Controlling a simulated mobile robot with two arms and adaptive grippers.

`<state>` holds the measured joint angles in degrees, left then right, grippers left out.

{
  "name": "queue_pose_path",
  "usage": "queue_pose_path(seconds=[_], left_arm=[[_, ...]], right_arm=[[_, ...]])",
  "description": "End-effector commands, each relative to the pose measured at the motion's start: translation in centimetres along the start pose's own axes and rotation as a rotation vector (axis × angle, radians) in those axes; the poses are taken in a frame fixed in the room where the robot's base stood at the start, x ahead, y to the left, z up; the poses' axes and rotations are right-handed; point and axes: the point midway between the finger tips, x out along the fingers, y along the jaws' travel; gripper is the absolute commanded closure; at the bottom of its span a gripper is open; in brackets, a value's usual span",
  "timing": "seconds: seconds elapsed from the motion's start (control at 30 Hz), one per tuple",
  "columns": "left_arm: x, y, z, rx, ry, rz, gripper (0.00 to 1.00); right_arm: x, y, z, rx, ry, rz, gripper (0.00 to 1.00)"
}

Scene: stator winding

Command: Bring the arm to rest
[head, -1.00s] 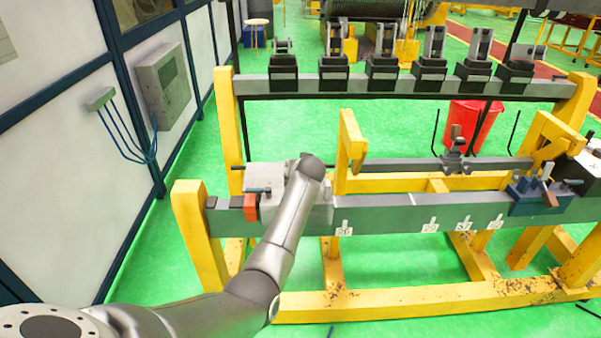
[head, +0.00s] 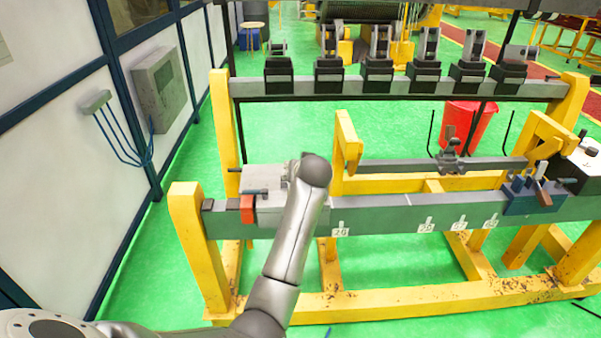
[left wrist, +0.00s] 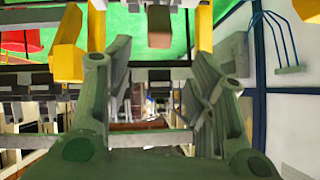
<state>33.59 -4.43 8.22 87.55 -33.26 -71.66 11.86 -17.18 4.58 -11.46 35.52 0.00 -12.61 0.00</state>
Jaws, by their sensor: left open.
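My left arm (head: 296,235) comes in from the lower left of the head view and reaches up to the left part of the winding frame. Its far end (head: 316,171) appears in front of the grey block (head: 262,180) on the frame's front beam; I cannot tell the gap between them. The gripper itself is hidden in the head view. In the left wrist view my left gripper (left wrist: 160,62) shows two grey fingers standing well apart, with nothing held between them. My right gripper is in neither view.
The yellow winding frame (head: 187,230) carries a long grey front beam (head: 380,213). Several black clamps stand on the rear rail (head: 400,88). A red bin (head: 473,125) stands behind. A wall with a grey box (head: 158,85) is on the left; green floor lies between.

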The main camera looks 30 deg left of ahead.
Motion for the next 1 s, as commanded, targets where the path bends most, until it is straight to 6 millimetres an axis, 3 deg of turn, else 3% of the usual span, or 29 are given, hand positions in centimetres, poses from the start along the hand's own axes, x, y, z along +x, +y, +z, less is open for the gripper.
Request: queue_pose_path(seconds=[0.23,0.77,0.87,0.97,1.0], left_arm=[[-1.7,-0.1,-0.1,-0.001,0.000,-0.002,0.50],[-1.6,0.0,0.1,0.002,-0.002,0.000,0.50],[-0.6,0.8,1.9,0.033,-0.016,0.012,0.50],[1.6,2.6,5.9,0.104,-0.046,0.045,0.50],[2.7,3.5,8.2,0.139,-0.063,0.064,0.50]], right_arm=[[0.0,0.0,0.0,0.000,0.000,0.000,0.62],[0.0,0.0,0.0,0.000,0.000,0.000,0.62],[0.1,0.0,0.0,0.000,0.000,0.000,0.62],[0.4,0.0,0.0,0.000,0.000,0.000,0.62],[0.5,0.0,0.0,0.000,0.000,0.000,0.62]])
